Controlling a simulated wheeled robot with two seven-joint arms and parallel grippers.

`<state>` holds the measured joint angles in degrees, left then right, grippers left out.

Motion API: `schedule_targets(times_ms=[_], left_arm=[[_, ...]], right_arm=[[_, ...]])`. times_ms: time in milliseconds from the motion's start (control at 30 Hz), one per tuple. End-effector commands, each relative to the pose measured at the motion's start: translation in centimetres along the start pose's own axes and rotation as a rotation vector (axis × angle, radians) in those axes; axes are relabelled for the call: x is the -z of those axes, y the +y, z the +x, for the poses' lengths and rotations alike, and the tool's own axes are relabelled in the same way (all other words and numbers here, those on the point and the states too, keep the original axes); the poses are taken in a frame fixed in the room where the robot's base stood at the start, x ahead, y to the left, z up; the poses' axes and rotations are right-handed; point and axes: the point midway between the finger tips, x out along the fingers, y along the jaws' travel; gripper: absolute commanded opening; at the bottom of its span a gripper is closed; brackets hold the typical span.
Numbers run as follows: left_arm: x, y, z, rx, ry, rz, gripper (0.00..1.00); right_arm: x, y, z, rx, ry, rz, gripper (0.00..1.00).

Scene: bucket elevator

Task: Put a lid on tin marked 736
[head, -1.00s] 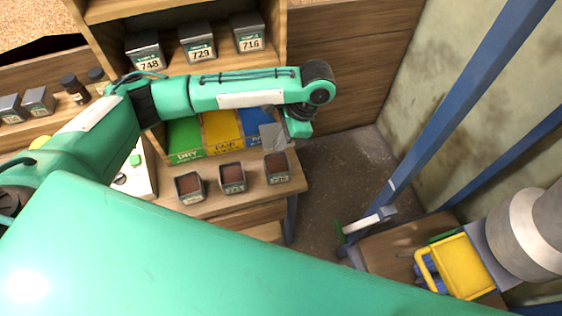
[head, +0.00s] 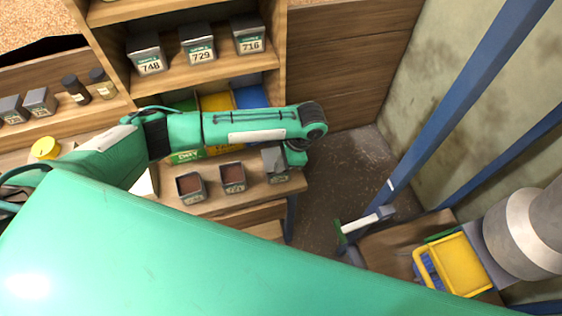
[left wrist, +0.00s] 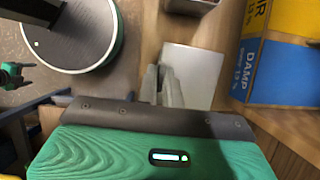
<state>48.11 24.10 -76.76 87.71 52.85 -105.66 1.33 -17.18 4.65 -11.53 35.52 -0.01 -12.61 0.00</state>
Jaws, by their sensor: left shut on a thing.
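My left gripper (head: 289,159) is shut on a flat grey square lid (head: 273,160). The lid is over the rightmost open tin (head: 279,177) on the bench and hides most of its top. I cannot tell whether they touch. The left wrist view shows the lid (left wrist: 195,72) at the gripper's fingers (left wrist: 165,88). Two open tins with brown contents stand to the left, a middle one (head: 233,178) and a left one (head: 191,188). The front labels of these tins are too small to read. My right gripper is not in view.
Tins marked 748 (head: 147,55), 729 (head: 198,44) and 716 (head: 249,38) stand on the shelf above. Green, yellow (head: 216,102) and blue (head: 252,96) bins are behind the bench tins. A blue post (head: 440,115) and a yellow bucket (head: 462,263) stand right.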

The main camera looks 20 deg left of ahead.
Motion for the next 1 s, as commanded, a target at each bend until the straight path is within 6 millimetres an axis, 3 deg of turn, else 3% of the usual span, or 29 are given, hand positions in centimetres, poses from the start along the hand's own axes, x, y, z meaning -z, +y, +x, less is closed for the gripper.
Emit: schedule_targets(times_ms=[567, 600, 700, 1000], left_arm=[[0.4, 0.0, 1.1, 0.0, 0.0, -0.001, 0.0], [0.4, 0.0, 1.1, 0.0, 0.0, -0.001, 0.13], [0.4, 0.0, 1.1, 0.0, 0.0, -0.001, 0.29], [0.4, -0.1, 0.9, 0.0, 0.0, -0.001, 0.29]], right_arm=[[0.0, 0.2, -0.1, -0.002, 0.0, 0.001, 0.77], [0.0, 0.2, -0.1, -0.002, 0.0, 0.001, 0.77], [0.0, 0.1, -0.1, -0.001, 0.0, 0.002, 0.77], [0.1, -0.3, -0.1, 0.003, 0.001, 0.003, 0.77]])
